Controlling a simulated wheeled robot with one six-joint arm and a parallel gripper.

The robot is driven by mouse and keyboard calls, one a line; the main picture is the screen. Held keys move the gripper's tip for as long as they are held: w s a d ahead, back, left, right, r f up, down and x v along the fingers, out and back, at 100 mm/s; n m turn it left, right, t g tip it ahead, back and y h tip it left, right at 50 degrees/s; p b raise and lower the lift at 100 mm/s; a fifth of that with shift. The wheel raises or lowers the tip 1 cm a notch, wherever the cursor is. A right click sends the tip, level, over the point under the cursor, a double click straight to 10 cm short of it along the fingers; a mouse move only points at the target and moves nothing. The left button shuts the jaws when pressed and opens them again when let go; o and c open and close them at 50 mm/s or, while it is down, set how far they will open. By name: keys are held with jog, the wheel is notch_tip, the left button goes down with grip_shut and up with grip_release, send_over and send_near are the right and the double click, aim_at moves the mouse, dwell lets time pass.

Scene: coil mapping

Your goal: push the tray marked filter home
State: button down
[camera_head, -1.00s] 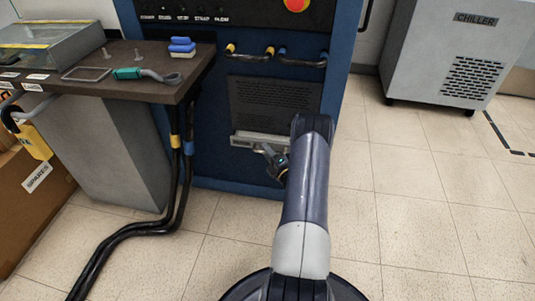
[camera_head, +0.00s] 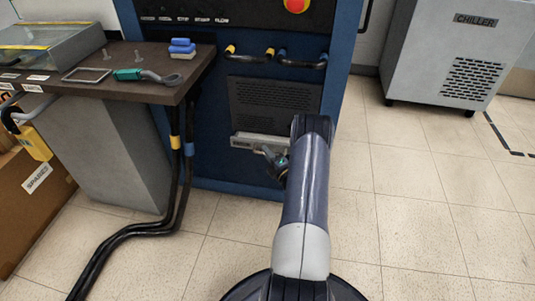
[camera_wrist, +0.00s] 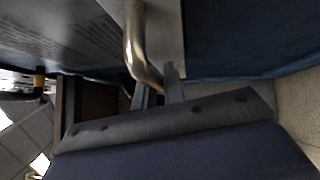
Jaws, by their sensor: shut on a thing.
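The filter tray (camera_head: 258,141) is a light grey slab low in the blue cabinet's front, under a dark perforated panel. A small label sits at its left end, too small to read for certain. Its front face (camera_wrist: 172,25) and a bent metal handle (camera_wrist: 138,42) show in the wrist view. My gripper (camera_head: 268,153) is at the tray's front, partly hidden by my arm. In the wrist view my gripper (camera_wrist: 157,88) is shut on the handle's near end. How far the tray stands out from the cabinet is hard to tell.
The blue cabinet (camera_head: 225,165) has hoses (camera_head: 303,60) above the panel. A bench (camera_head: 130,86) with a glass-topped box and small parts stands left, thick black cables (camera_head: 140,230) beneath it. A chiller (camera_head: 450,50) stands at the right.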

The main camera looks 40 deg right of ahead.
aim_at(271, 148)
jog(key=w+d+b, duration=0.2)
jog(key=d, duration=0.1)
jog(key=shift+w+f+b, duration=0.15)
jog(key=shift+w+b, duration=0.15)
jog(key=shift+b, duration=0.1)
jog(key=shift+w+d+r, duration=0.1)
jog(key=shift+d+r, duration=0.1)
jog(key=shift+r, duration=0.05)
jog(key=c, duration=1.5)
grip_release()
jog(key=shift+c, duration=0.2)
jog(key=shift+o, duration=0.3)
jog(key=shift+f, duration=0.1)
jog(key=s+f+p, duration=0.1)
jog(key=s+p, duration=0.2)
jog(key=s, duration=0.7)
jog(key=shift+s+a, duration=0.35)
